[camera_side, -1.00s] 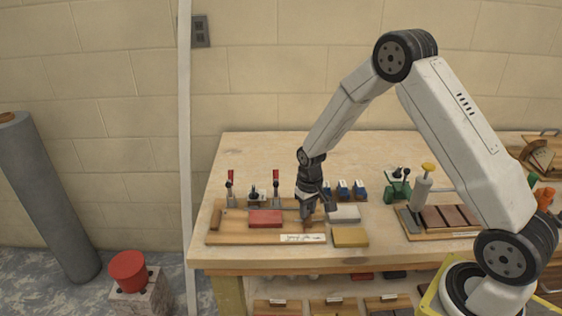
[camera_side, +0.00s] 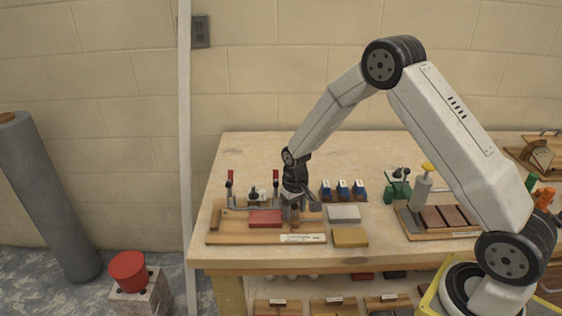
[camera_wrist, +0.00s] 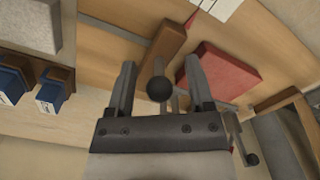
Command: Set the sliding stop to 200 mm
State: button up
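The jig board (camera_side: 222,238) lies at the front left of the bench, with a red block (camera_side: 265,217) on it. In the wrist view, a brown wooden block (camera_wrist: 166,42), apparently the sliding stop, lies left of the red block (camera_wrist: 222,74). A black ball knob (camera_wrist: 160,89) shows between the fingers of my gripper (camera_wrist: 161,85). The fingers are apart, with gaps on both sides of the knob. In the side view my gripper (camera_side: 292,211) is low over the board, just right of the red block, and largely hides the stop. The scale's marks are unreadable.
A grey block (camera_side: 344,214) and a yellow block (camera_side: 350,237) lie right of the gripper. Several blue-fronted pieces (camera_side: 343,189) stand behind them. Red-handled clamps (camera_side: 231,187) stand at the board's back edge. The bench's back middle is clear.

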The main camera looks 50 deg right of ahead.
dwell(0.3)
jog(key=shift+r, duration=3.9)
jog(key=shift+s+r, duration=0.1)
jog(key=s+a+r+n+t, duration=0.1)
jog(key=s+a+r, duration=0.1)
jog(key=s, duration=0.7)
jog(key=s+a+r+n+t, duration=0.1)
jog(key=s+a+r, duration=0.1)
jog(key=s, duration=0.7)
jog(key=shift+a+r+t, duration=0.3)
jog(key=shift+a, duration=0.55)
